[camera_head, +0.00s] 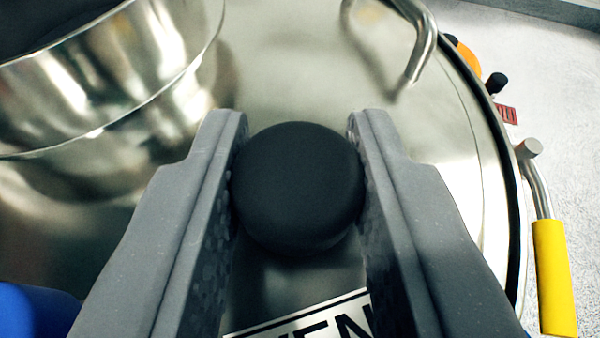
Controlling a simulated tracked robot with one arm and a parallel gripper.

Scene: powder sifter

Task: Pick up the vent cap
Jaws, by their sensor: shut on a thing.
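The vent cap (298,188) is a round, black, smooth cap in the middle of the view, over the shiny metal lid of the sifter (290,72). My gripper (298,150) has one grey finger on each side of the cap, and both finger pads touch its sides. The gripper is shut on the cap. The underside of the cap is hidden, so I cannot tell whether it rests on the lid or is clear of it.
A tall metal cylinder (95,75) stands at the upper left. A bent metal handle (422,50) rises at the upper right. A partly hidden label (310,318) lies below the cap. A yellow-gripped lever (554,275) is outside the lid's right rim. Something blue (35,310) shows at lower left.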

